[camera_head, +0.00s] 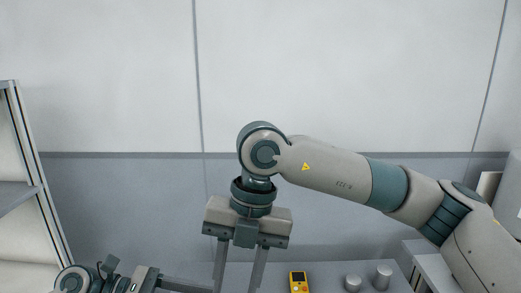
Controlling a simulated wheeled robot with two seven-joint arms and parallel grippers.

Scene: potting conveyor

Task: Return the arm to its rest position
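My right arm reaches in from the right, bent at the wrist. Its gripper (239,278) points down near the middle of the view. Its two fingers stand apart with nothing visible between them; the tips run to the bottom edge. My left gripper (172,284) lies low at the left, pointing right. Only part of it shows, with one finger clear, so its opening is hidden by the frame edge.
A yellow handheld device (299,282) and two grey cylinders (353,283) (383,277) stand on a grey surface at the bottom, right of my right gripper. A shelf rack (30,180) stands at the left. The panelled wall behind is bare.

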